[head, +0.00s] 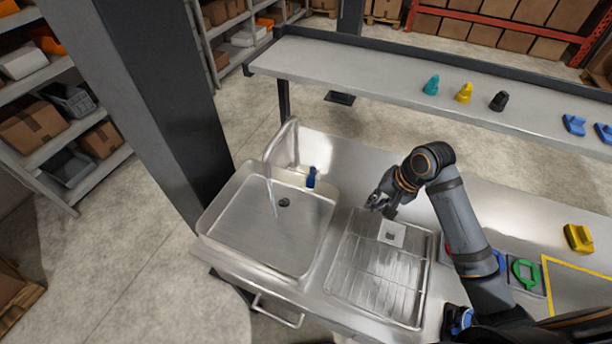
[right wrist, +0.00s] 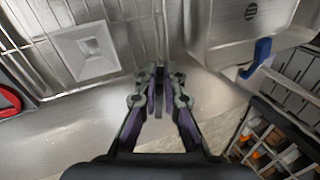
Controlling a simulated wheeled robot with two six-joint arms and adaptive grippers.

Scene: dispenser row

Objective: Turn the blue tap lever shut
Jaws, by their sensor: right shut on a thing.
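The blue tap lever (head: 311,177) stands upright at the back right rim of the sink; it also shows in the right wrist view (right wrist: 258,58) at the right. The tap spout (head: 282,137) curves over the sink, and a thin stream of water (head: 271,194) runs from it into the basin. My right gripper (head: 377,202) is above the back of the wire rack, to the right of the lever and apart from it. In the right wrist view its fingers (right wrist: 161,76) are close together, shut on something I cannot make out. My left gripper is not in view.
The steel sink (head: 222,238) is left of the wire rack (head: 349,293). A raised shelf (head: 350,77) with several small objects runs behind. The counter between lever and gripper looks clear.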

